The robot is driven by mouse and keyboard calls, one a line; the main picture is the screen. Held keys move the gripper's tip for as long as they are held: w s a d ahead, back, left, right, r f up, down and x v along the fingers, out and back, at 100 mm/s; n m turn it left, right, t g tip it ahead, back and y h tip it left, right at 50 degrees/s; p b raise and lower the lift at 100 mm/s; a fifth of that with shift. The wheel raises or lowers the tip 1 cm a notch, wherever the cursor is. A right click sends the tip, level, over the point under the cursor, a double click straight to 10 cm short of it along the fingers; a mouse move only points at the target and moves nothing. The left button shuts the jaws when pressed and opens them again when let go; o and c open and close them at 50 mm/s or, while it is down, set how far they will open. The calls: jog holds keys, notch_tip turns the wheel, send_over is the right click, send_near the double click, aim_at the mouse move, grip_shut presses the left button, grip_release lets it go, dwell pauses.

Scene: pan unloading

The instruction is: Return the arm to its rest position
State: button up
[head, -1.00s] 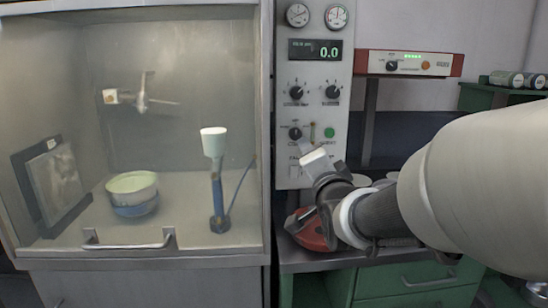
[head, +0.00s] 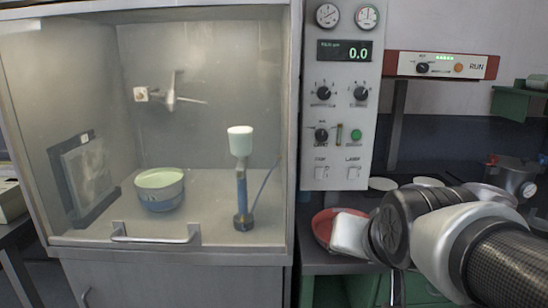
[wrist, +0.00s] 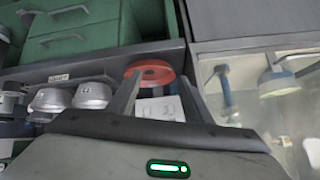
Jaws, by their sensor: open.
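My gripper (wrist: 157,88) shows in the wrist view with its two dark fingers apart and nothing held between them. In the head view, my arm reaches in from the right, with its white hand end low in front of the counter. The fingers cannot be made out there. The hand end overlaps a red round dish (head: 322,226) on the counter; I cannot tell how far apart they are. The dish also shows beyond the fingers in the wrist view (wrist: 152,71).
A glass-fronted cabinet (head: 178,232) on the left holds a bowl (head: 160,190) and a white-topped blue stand (head: 242,190). A control panel (head: 342,120) stands beside it. Silver containers (wrist: 92,95) are on the counter. Green drawers (wrist: 80,38) are below.

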jog(key=s+f+n+g, duration=0.3)
jog(key=s, duration=0.7)
notch_tip(320, 180, up, 22)
jog(key=p, duration=2.1)
jog(key=shift+a+p, duration=0.15)
jog(key=shift+p, duration=0.2)
